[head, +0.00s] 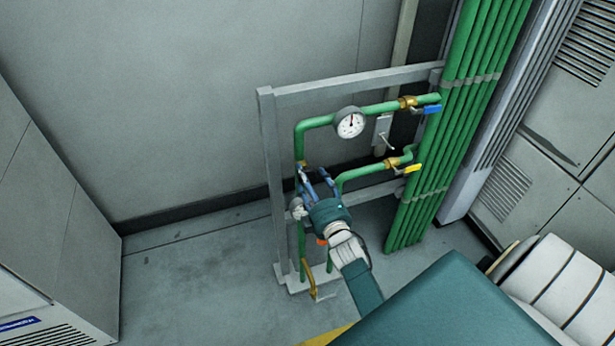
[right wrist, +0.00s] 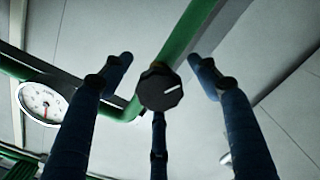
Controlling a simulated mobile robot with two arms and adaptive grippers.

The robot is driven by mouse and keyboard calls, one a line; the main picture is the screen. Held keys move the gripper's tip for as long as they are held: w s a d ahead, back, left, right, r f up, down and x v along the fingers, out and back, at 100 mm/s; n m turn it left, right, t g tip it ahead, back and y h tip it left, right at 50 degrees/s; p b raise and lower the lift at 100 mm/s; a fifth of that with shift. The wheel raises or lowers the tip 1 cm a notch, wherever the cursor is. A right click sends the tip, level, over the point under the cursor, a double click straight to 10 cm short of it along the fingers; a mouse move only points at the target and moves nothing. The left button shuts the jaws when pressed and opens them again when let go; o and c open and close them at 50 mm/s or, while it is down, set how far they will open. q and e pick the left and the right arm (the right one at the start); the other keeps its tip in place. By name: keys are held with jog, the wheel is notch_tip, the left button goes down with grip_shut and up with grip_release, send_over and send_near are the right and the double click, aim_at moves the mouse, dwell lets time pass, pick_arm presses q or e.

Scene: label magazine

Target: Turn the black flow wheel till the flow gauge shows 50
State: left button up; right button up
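The black flow wheel (right wrist: 161,88) is a faceted knob with a white line pointing right and slightly up in the right wrist view. My left gripper is not in view.
A grey frame (head: 267,150) carries the green piping. Valves with a blue handle (head: 432,109) and a yellow handle (head: 412,168) are at its right, beside several vertical green pipes (head: 465,95). A grey cabinet (head: 50,210) stands at left. The floor (head: 200,260) between is clear.

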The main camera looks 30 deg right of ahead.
jog(key=shift+r, duration=0.25)
jog(key=v, duration=1.1)
jog(key=shift+s+f, duration=0.15)
jog(key=shift+s, duration=0.25)
